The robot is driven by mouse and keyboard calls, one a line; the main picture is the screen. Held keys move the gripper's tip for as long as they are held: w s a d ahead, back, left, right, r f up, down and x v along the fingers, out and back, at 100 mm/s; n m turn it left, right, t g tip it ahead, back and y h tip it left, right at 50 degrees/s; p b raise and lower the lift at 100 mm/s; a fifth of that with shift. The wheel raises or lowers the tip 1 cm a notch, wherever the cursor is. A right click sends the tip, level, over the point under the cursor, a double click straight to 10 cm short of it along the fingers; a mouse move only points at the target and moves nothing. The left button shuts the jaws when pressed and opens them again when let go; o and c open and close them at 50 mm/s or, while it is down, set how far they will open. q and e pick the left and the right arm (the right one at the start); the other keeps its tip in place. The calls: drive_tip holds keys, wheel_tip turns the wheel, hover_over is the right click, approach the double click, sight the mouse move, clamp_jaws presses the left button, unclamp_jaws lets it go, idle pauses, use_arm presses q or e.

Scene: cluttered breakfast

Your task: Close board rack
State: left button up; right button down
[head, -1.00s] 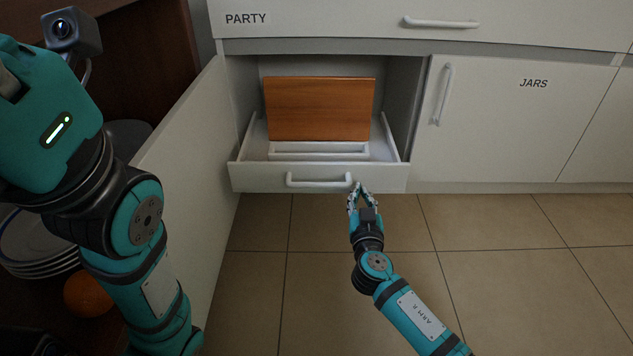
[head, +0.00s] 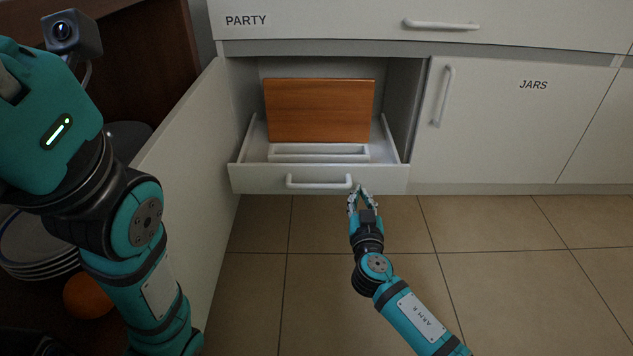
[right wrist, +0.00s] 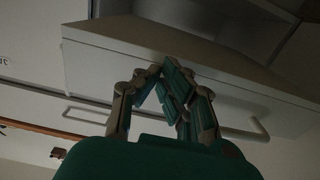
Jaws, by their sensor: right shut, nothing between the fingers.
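The board rack (head: 240,178) is a white pull-out drawer in the open cabinet, standing out past the cabinet front. A brown wooden board (head: 320,110) stands upright in it behind a low white holder (head: 318,152). The rack's front has a white bar handle (head: 319,183). My right gripper (head: 360,190) is shut and empty, at the lower edge of the rack front just right of the handle. In the right wrist view the fingers (right wrist: 165,75) meet close to the rack front (right wrist: 120,70); contact is unclear. My left gripper is out of view; only its arm shows.
An open cabinet door (head: 185,180) stands left of the rack. Stacked plates (head: 40,250) and an orange (head: 88,295) are at the far left, behind my left arm. A closed door marked JARS (head: 520,120) is on the right. The tiled floor (head: 540,270) is clear.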

drive_tip(key=shift+w, duration=0.25)
drive_tip(key=shift+w+b, duration=0.65)
drive_tip(key=shift+w, duration=0.15)
